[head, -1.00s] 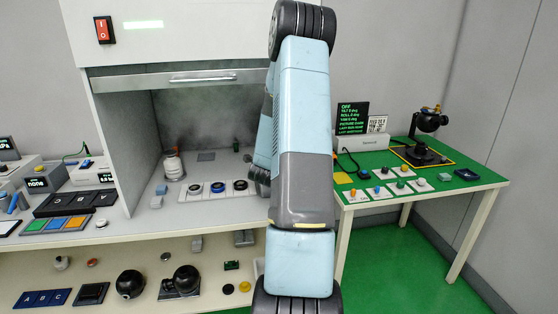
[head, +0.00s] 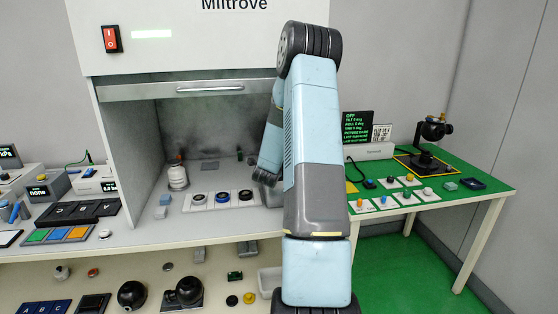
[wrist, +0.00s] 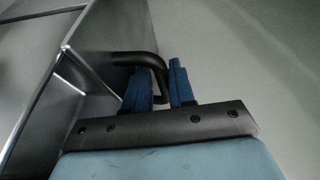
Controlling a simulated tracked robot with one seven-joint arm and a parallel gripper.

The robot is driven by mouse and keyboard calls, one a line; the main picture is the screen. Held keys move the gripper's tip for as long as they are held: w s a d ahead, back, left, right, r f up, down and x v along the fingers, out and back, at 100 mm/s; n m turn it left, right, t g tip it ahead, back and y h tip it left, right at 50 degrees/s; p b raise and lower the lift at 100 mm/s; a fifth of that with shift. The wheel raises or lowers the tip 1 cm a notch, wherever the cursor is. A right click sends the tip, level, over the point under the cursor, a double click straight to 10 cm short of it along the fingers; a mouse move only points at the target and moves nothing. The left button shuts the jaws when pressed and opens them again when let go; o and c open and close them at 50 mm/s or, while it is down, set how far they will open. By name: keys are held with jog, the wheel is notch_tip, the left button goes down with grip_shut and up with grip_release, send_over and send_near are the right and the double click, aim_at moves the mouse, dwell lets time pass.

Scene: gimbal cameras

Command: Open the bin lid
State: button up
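In the wrist view a grey metal box-like body (wrist: 45,75) with flat panels and edges fills the left side. It looks like part of the bin; which panel is the lid I cannot tell. A bent black bar handle (wrist: 128,58) reaches right from it and turns down between my fingers. My gripper (wrist: 162,85) has two blue fingers close together on either side of the handle's bent end. They look shut on it, with little gap.
A white cabinet with a raised front (head: 210,88) and a bench stands left of my arm. A green-topped table (head: 465,180) with small devices stands at the right. Green floor (head: 405,265) shows between them. Several round items sit on the lower shelf.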

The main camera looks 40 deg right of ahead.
dwell(0.3)
jog(key=shift+s+a+r, duration=0.15)
jog(key=shift+s, duration=0.05)
jog(key=v, duration=1.3)
jog(key=shift+a, duration=0.15)
